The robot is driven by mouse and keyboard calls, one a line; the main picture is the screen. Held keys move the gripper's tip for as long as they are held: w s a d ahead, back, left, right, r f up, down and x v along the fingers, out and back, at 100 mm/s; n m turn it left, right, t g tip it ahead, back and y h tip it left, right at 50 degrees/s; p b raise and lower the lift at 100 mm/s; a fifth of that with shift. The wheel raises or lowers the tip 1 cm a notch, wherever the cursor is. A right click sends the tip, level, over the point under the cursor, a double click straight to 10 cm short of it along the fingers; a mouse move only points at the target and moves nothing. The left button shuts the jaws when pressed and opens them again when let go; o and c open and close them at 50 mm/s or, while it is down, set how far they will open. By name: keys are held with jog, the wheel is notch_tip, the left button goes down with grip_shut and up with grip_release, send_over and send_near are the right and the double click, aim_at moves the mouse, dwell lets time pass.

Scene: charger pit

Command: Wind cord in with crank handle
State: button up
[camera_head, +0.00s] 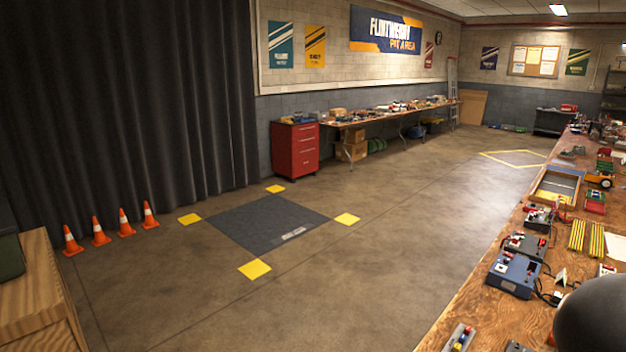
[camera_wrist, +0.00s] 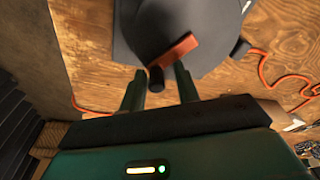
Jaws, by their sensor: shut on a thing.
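In the wrist view, a dark grey round reel (camera_wrist: 185,18) is mounted over a wooden surface. An orange crank arm (camera_wrist: 178,49) crosses its face, with a short black handle (camera_wrist: 156,79) at its lower left end. My gripper (camera_wrist: 159,82) has its two dark green fingers on either side of the handle and is shut on it. Orange cord (camera_wrist: 265,68) runs from the right side of the reel in loose curves over the wood. More cord (camera_wrist: 90,110) shows left of the fingers.
In the head view, a long workbench (camera_head: 470,290) with electronics boxes and tools runs along the right. Several orange cones (camera_head: 100,232) stand by the dark curtain (camera_head: 120,100). A red drawer cabinet (camera_head: 295,148) stands behind.

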jog(key=shift+s+a+f, duration=0.3)
jog(key=shift+a+f, duration=0.1)
jog(key=shift+a, duration=1.15)
jog(key=shift+c, duration=1.4)
jog(key=shift+w+a, duration=0.25)
jog(key=shift+a, duration=0.45)
jog(key=shift+w+a, duration=0.25)
jog(key=shift+a, duration=0.45)
jog(key=shift+c, duration=0.3)
jog(key=shift+w+a, duration=0.95)
jog(key=shift+w, duration=0.05)
jog(key=shift+c, duration=0.3)
jog(key=shift+w+a, duration=0.25)
jog(key=shift+w, duration=1.05)
grip_shut()
jog(key=shift+r, duration=0.15)
jog(key=shift+w+a, duration=0.2)
jog(key=shift+w, duration=1)
jog(key=shift+w+a, duration=0.15)
jog(key=shift+w, duration=0.5)
jog(key=shift+w+a, duration=0.15)
jog(key=shift+w, duration=0.5)
